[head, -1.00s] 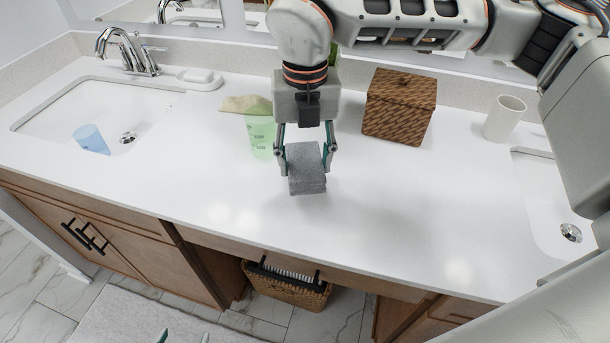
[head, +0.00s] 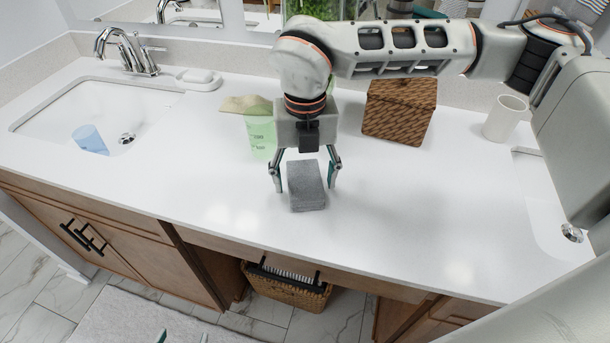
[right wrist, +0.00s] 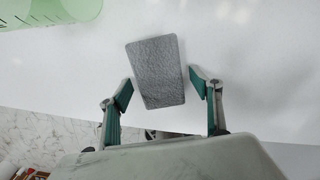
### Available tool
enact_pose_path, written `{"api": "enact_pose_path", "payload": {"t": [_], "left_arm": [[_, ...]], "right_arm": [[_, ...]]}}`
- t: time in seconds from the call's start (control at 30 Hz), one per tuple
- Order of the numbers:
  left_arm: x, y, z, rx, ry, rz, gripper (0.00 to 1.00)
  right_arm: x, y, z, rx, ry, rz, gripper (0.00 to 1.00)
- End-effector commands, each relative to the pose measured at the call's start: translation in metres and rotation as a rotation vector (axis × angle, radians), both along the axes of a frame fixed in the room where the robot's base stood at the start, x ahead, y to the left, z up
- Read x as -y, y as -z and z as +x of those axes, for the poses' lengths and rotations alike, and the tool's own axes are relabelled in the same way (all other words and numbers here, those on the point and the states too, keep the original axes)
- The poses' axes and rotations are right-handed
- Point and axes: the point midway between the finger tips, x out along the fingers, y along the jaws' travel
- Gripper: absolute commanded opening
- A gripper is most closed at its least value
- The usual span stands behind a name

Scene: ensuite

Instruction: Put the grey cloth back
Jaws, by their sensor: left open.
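The grey cloth (head: 307,186), a folded thick block, lies on the white countertop near its front middle. It also shows in the right wrist view (right wrist: 157,73), slightly tilted. My right gripper (head: 305,189) is open over the cloth, with one finger on either side and gaps between fingers and cloth. Its fingers also show in the right wrist view (right wrist: 160,88), apart from the cloth. Only the teal tips of my left gripper (head: 180,339) show at the bottom edge of the head view, over the floor mat; it is open.
A green translucent cup (head: 261,138) and a beige cloth (head: 245,104) are left of my right gripper. A brown woven box (head: 399,112) and a white cup (head: 505,118) stand to the right. A blue cup (head: 90,139) lies in the left sink. The countertop's front right is clear.

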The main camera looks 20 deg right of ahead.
Motion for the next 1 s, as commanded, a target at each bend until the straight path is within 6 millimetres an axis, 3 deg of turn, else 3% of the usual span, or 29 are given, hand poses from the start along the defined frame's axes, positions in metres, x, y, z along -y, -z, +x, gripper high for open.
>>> {"api": "enact_pose_path", "payload": {"t": [0.27,0.43,0.8,1.0], "left_arm": [[0.000,-0.001,0.000,0.001,-0.001,0.000,0.61],[0.000,-0.003,0.001,0.003,-0.001,-0.001,0.61],[0.001,-0.004,0.001,0.001,-0.002,-0.005,0.61],[0.002,-0.005,0.000,0.000,-0.001,-0.007,0.61]], "right_arm": [[0.000,-0.001,0.000,0.000,0.000,0.000,0.63],[0.000,-0.014,0.001,0.003,-0.001,0.000,0.63],[0.000,-0.087,0.001,0.004,0.001,0.000,0.63],[0.000,-0.114,0.000,0.002,0.000,0.000,0.63]]}}
